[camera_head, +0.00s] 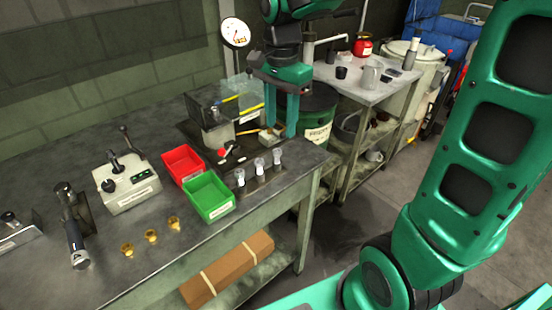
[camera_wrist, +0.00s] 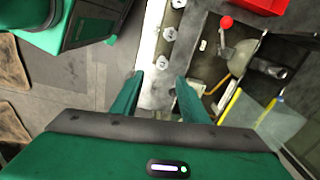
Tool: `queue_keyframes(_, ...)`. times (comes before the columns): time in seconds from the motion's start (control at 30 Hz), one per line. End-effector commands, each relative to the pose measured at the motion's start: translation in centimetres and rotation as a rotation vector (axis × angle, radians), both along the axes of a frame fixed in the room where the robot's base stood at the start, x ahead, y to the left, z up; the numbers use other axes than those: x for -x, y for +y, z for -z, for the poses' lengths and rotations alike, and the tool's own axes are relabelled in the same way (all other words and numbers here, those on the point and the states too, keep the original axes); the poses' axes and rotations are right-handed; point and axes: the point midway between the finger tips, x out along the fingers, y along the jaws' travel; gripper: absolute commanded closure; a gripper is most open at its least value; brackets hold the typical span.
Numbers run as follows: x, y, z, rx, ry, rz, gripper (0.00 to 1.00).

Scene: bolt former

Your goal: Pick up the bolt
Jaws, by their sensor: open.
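My gripper (camera_head: 280,127) is open and hangs above the right end of the workbench (camera_head: 80,170), in front of the machine. In the wrist view its two fingers (camera_wrist: 158,82) are spread, with nothing seen held between them. I cannot tell for certain which thing is the bolt. Three upright pale metal pieces with round tops stand in a row at the bench's front right; the nearest to the gripper is one metal piece (camera_head: 277,157). These round tops (camera_wrist: 164,62) lie ahead of the fingertips in the wrist view.
A red bin (camera_head: 182,163) and a green bin (camera_head: 208,197) sit left of the metal pieces. Several brass pieces (camera_head: 151,235) stand at the front edge. A control box (camera_head: 126,185) with levers is farther left. A lever with a red knob (camera_wrist: 226,22) rises near the machine.

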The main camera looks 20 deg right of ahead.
Motion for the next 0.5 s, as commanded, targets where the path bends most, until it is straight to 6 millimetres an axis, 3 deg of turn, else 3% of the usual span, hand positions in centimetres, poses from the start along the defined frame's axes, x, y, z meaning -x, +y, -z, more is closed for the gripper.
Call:
queue_keyframes(0.2, 0.1, 0.0, 3.3, 0.0, 0.005, 0.001, 0.59)
queue_keyframes(0.5, 0.0, 0.2, 5.5, 0.0, 0.003, -0.001, 0.59)
